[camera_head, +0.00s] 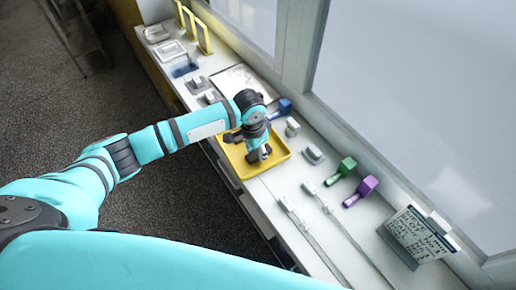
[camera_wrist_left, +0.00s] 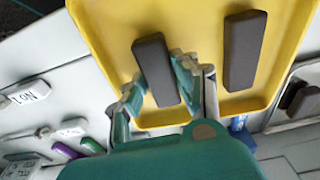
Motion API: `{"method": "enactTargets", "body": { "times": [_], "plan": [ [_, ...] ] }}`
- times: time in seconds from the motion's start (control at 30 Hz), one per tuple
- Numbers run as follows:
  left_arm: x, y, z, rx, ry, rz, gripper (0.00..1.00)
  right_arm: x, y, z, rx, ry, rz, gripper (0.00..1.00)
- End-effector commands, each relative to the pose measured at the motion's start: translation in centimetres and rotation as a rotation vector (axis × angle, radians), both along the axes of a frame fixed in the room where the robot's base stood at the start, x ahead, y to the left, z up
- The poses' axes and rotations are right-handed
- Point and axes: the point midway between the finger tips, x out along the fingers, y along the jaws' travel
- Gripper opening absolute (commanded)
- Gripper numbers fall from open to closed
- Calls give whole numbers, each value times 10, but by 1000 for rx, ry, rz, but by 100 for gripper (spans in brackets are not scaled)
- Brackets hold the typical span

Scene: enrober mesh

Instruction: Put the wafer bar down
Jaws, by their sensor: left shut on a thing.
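My left gripper (camera_head: 258,152) is over the yellow tray (camera_head: 282,153), pointing down. In the left wrist view, the left gripper (camera_wrist_left: 158,85) has its two fingers on either side of a dark brown wafer bar (camera_wrist_left: 153,62) and is shut on it. The bar is over the yellow tray (camera_wrist_left: 196,18); I cannot tell whether it touches the tray floor. A second dark bar (camera_wrist_left: 245,48) lies in the tray beside it, apart from the held one. In the head view the arm and gripper hide much of the tray. My right gripper is not in view.
A window wall borders the counter's right side.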

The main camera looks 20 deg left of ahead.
Motion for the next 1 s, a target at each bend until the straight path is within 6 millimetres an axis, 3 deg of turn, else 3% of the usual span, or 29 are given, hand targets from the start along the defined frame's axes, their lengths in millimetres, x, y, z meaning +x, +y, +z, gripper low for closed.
{"method": "enactTargets", "body": {
  "times": [0.3,0.33,0.5,0.83,1.0],
  "plan": [
    [0,0,-3,0,0,0,11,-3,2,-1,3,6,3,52],
    [0,0,-3,-1,-1,0,31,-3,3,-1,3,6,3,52],
    [0,0,-3,0,0,0,52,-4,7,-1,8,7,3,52],
    [0,0,2,-1,-1,0,52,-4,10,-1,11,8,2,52],
    [-2,2,26,-1,-4,0,52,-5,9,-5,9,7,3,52]
  ]
}}
